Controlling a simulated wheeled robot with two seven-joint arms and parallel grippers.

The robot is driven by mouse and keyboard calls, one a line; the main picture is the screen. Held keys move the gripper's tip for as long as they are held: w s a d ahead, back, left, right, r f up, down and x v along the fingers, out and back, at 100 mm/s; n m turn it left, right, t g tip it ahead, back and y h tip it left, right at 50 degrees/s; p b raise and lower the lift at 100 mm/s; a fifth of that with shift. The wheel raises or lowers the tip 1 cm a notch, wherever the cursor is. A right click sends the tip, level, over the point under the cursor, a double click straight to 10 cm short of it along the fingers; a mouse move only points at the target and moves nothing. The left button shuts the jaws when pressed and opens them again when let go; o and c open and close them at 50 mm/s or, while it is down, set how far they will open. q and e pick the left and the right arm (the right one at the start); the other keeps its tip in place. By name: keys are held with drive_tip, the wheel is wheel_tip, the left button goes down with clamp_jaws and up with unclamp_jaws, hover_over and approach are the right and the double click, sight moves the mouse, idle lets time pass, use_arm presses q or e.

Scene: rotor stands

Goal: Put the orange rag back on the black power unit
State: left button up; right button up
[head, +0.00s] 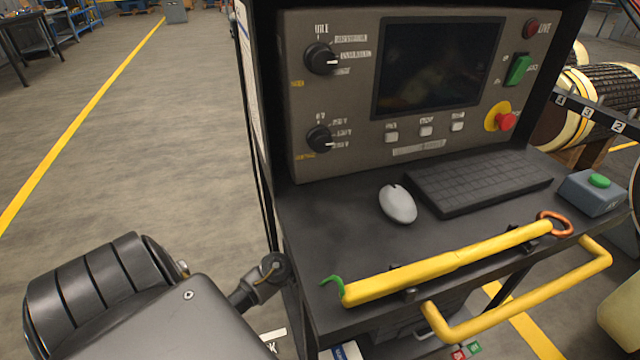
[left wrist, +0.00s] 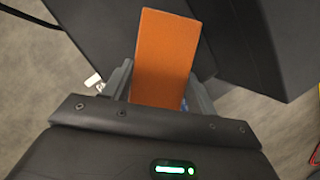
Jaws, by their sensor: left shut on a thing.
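The orange rag (left wrist: 165,55) is a flat orange rectangle in the left wrist view. It stands out between the fingers of my left gripper (left wrist: 158,90), which is shut on it. A dark boxy body (left wrist: 95,35) lies behind the rag, and a second dark body (left wrist: 250,40) is to its right. I cannot tell which of them is the black power unit, or whether the rag touches either. In the head view my left arm comes in at the lower left. Its gripper and the rag are hidden there. My right gripper is in neither view.
A black console cart (head: 330,235) fills the middle of the head view. It carries a mouse (head: 398,204), a keyboard (head: 480,183), a yellow bar (head: 450,263) and a green-button box (head: 594,192). A yellow handle (head: 520,307) juts out in front. Open floor (head: 150,150) lies to the left.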

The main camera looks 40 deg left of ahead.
use_arm(q)
drive_tip(key=o, duration=1)
drive_tip(key=shift+f, duration=0.1)
